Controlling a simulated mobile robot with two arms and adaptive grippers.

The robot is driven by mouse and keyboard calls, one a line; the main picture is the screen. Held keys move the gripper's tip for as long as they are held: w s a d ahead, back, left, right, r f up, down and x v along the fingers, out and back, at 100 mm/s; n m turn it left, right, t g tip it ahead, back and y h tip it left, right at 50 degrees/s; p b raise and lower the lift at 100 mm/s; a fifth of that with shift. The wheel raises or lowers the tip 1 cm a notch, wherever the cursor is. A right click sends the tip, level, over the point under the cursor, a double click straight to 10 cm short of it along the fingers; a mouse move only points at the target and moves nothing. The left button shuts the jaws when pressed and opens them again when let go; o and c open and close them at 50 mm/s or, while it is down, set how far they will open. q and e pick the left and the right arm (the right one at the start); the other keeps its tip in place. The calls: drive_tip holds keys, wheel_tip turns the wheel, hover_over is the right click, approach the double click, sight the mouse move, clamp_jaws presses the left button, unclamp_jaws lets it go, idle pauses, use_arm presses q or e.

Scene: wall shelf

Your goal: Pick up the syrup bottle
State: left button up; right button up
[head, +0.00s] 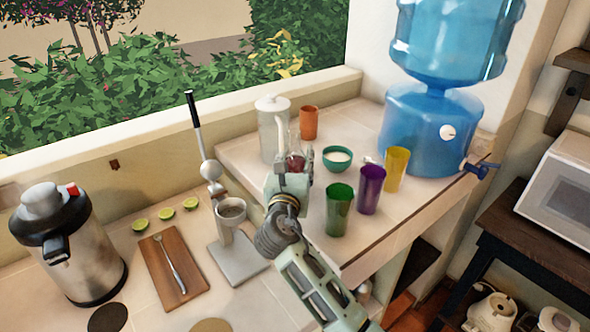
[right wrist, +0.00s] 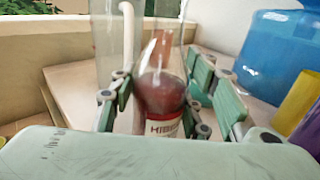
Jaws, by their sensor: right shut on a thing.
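The syrup bottle (head: 296,160) is clear glass with dark red liquid and stands over the raised tiled counter in the head view. In the right wrist view the bottle (right wrist: 163,100) is upright between the fingers, with a pale label reading "HIBI" and the rest cut off. My right gripper (head: 291,174) is shut on the bottle; its green fingers lie on both sides of it in the right wrist view (right wrist: 163,88). The bottle's base is hidden, so I cannot tell if it touches the counter. My left gripper is not in view.
A white pitcher (head: 270,130) stands close behind the bottle. An orange cup (head: 309,123), teal bowl (head: 337,159), and green (head: 339,212), purple (head: 371,192) and yellow (head: 396,170) cups are nearby. A blue water dispenser (head: 425,130) stands right; a citrus press (head: 232,235) is left.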

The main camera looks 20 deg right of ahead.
sight(294, 150)
clamp_jaws()
drive_tip(key=shift+r, duration=0.1)
drive_tip(key=shift+r, duration=0.25)
drive_tip(key=shift+r, duration=1.8)
drive_tip(key=s+d+r, duration=0.2)
drive_tip(key=d+r, duration=0.1)
drive_tip(key=d, duration=0.2)
drive_tip(key=s+d+r+b, duration=0.1)
drive_tip(key=s+d+r, duration=0.1)
drive_tip(key=d+r, duration=0.2)
drive_tip(key=shift+s+d, duration=0.4)
drive_tip(key=shift+d, duration=0.35)
